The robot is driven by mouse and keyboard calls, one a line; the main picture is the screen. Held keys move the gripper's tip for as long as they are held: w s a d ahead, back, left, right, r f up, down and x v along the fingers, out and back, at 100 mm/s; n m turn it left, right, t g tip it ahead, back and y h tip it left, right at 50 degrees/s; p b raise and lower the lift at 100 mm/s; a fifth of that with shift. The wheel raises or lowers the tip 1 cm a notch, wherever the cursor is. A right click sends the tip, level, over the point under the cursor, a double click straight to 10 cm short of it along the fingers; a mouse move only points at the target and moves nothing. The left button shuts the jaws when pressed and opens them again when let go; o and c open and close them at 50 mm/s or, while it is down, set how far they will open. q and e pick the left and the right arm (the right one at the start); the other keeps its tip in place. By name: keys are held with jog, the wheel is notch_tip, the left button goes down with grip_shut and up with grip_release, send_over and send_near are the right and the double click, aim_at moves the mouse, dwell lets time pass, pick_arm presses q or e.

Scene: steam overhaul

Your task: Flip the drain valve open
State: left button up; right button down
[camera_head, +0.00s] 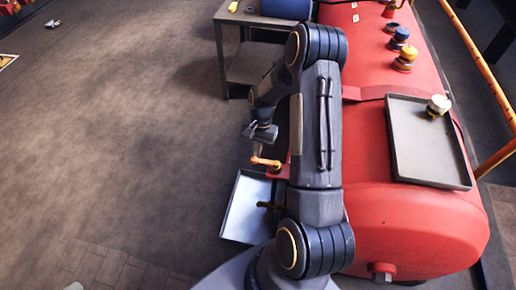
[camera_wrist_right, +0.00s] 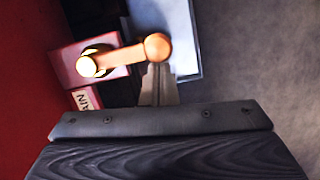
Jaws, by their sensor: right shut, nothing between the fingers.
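The drain valve shows as an orange lever (camera_head: 265,162) with a round end, on the left side of the red tank. In the right wrist view the orange lever (camera_wrist_right: 122,59) runs from a brass pivot (camera_wrist_right: 88,66) on a red block to its ball end. My right gripper (camera_head: 258,148) is just above the lever's outer end. In the right wrist view its fingers (camera_wrist_right: 158,75) are shut and empty, with the tips at or beside the ball end. I cannot tell whether they touch. My left gripper is not in view.
A pale shallow tray (camera_head: 231,234) lies on the floor below the valve. The red tank (camera_head: 420,225) fills the right, carrying a grey tray (camera_head: 430,150) and coloured knobs. A grey side table (camera_head: 246,62) stands behind my arm. The floor at left is mostly clear.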

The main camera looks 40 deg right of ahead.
aim_at(253, 158)
jog(key=shift+s+a+n, duration=0.1)
jog(key=shift+a+n, duration=0.15)
jog(key=shift+n, duration=0.05)
jog(key=shift+s+a+n+g+p, duration=0.15)
jog(key=shift+a+n+g+p, duration=0.15)
jog(key=shift+n, duration=0.25)
jog(key=shift+s+a+n+g+p, duration=0.1)
jog(key=shift+s+a+n+p, duration=0.1)
jog(key=shift+a+n, duration=0.3)
jog(key=shift+s+a+n+h, duration=0.3)
jog(key=shift+a+n, duration=0.1)
jog(key=shift+n, duration=0.55)
jog(key=s+a+n+h+p, duration=0.1)
jog(key=s+a+n+h, duration=0.1)
jog(key=s+n, duration=0.6)
jog(key=shift+a+n+h, duration=0.25)
jog(key=shift+n+h, duration=0.35)
jog(key=shift+n, duration=2)
jog(key=shift+s, duration=0.1)
